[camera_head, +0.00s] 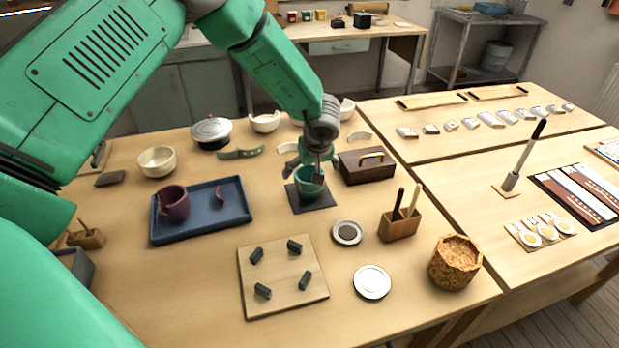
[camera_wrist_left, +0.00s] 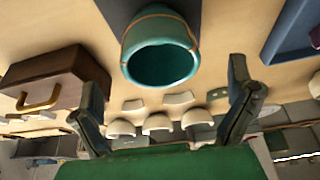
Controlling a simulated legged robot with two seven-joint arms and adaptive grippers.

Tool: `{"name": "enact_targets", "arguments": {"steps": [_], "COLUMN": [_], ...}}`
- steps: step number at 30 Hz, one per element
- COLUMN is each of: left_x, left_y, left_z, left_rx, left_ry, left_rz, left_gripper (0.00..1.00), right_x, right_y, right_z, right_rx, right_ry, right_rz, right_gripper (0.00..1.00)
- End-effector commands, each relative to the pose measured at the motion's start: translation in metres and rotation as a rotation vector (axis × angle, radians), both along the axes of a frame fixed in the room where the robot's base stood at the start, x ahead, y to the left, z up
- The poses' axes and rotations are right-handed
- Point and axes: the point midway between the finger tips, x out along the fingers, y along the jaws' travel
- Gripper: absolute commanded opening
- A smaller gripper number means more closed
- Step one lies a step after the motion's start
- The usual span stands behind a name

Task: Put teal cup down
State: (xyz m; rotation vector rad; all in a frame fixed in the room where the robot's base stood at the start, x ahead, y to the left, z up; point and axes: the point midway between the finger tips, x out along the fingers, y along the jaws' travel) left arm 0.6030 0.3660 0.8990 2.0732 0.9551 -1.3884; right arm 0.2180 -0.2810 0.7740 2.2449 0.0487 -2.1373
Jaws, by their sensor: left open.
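The teal cup (camera_head: 309,181) stands upright on a dark square mat (camera_head: 325,203) in the middle of the table. In the left wrist view the cup (camera_wrist_left: 160,50) shows its open mouth and gold seams, and part of the dark mat (camera_wrist_left: 118,14) lies behind it. My left gripper (camera_head: 306,167) is above and at the far side of the cup. In the left wrist view its two fingers (camera_wrist_left: 166,106) are spread wide, with the cup beyond them and nothing between them. Whether a finger touches the cup cannot be told. My right gripper is not in view.
A brown box with a brass handle (camera_head: 365,166) stands close right of the mat. A blue tray (camera_head: 236,217) with a maroon cup (camera_head: 173,203) lies to the left. A board with dark pegs (camera_head: 281,277), a brush holder (camera_head: 399,226) and a cork pot (camera_head: 455,262) stand in front.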

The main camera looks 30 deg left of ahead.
Motion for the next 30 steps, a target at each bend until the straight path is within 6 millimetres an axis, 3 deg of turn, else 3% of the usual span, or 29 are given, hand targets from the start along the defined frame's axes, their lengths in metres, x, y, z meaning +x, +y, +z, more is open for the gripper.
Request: {"name": "enact_targets", "arguments": {"steps": [3,10,30], "left_x": [-0.006,-0.014,-0.015], "left_y": [-0.007,-0.017,-0.018], "left_z": [0.025,0.052,0.057], "left_rx": [-0.001,-0.001,0.000], "left_ry": [-0.001,0.001,0.002], "left_rz": [-0.001,-0.001,-0.001], "left_gripper": [0.98,0.98,0.98], "right_x": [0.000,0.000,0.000], "right_y": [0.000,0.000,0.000], "right_z": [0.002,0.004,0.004], "right_rx": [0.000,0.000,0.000], "right_ry": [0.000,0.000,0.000], "right_rz": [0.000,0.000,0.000], "right_gripper": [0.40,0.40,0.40]}}
